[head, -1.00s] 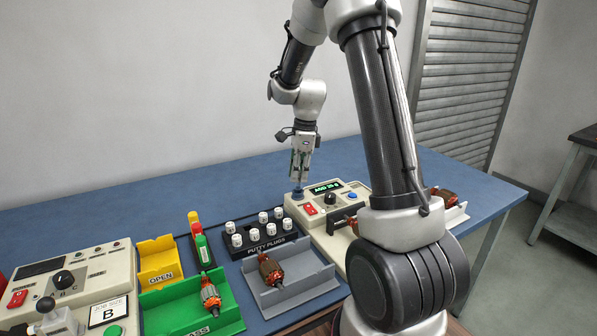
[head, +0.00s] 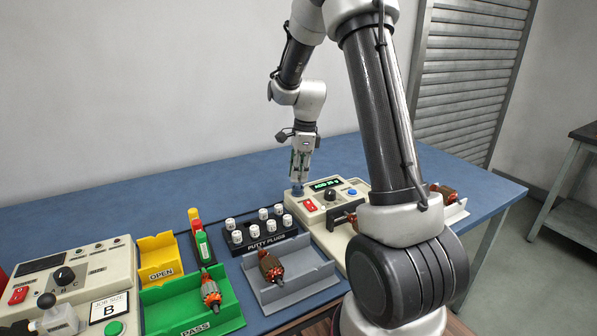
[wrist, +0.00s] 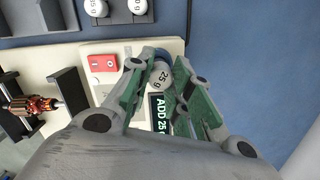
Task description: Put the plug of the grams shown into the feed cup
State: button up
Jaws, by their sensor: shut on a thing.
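My gripper (wrist: 158,72) is shut on a white putty plug (wrist: 160,78) marked "25 g" in the wrist view. In the head view my gripper (head: 300,178) points down just above the blue feed cup (head: 297,191) at the back left corner of the cream machine. The blue cup rim (wrist: 163,54) shows beside the plug in the wrist view. I cannot tell whether the plug's lower end is inside the cup. The machine's display (head: 325,184) reads ADD 25 g, clearer in the wrist view (wrist: 160,115).
The black putty plugs rack (head: 262,247) holds several white plugs. A red switch (head: 309,205), a black knob (head: 330,195) and a blue button (head: 352,191) are on the machine. A grey tray (head: 305,285) and a green tray (head: 180,307) each hold an armature. Blue table behind is clear.

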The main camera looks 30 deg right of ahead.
jog(key=shift+f, duration=0.7)
dwell(0.6)
jog(key=o, duration=0.9)
notch_tip(320, 180, up, 12)
jog(key=d, duration=0.1)
jog(key=shift+s+d, duration=0.2)
jog(key=shift+s, duration=0.05)
